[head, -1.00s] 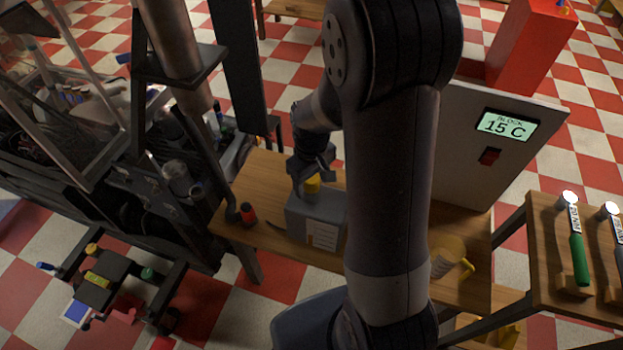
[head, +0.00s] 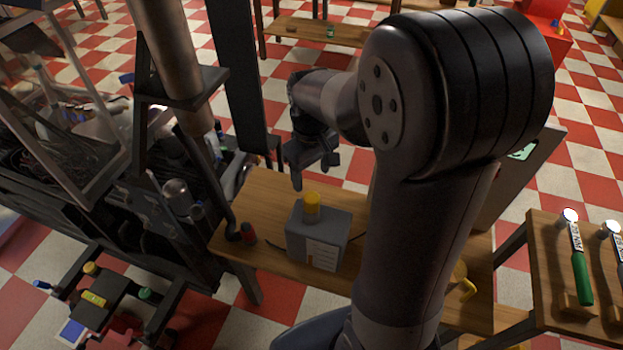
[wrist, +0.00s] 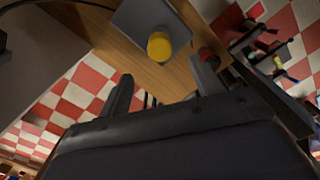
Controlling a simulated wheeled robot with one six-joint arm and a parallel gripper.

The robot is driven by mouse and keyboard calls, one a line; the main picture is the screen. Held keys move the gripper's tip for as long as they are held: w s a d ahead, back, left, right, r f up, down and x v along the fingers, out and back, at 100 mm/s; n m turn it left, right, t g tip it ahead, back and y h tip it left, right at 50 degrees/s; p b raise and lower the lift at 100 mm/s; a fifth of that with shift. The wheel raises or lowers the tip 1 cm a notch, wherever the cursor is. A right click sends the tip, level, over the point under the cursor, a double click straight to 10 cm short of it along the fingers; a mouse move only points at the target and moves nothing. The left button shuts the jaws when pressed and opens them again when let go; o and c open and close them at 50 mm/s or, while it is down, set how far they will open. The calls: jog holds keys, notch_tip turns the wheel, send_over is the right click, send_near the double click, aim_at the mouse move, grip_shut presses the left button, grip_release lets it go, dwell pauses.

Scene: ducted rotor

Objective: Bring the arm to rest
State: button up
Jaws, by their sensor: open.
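My gripper (head: 312,168) hangs above the back edge of the wooden table in the head view, open and empty. Its two fingers also show apart in the wrist view (wrist: 165,88). Below it, apart from it, a grey box (head: 318,236) with a white label stands on the table. A yellow cylinder (head: 312,206) sits upright on the box top; it also shows in the wrist view (wrist: 159,46). My arm covers the right part of the table and much of the panel behind it.
The wooden table (head: 262,190) also carries a small red and black object (head: 247,233). Dark machinery (head: 90,210) stands close at left. A grey cabinet (head: 535,165) is partly hidden at right. A side table (head: 550,250) holds a green-handled tool (head: 580,262).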

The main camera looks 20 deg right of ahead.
aim_at(312, 197)
notch_tip(312, 197, down, 10)
jog(key=shift+f, duration=0.15)
jog(key=shift+r+p, duration=0.45)
jog(key=shift+p, duration=0.1)
dwell(0.4)
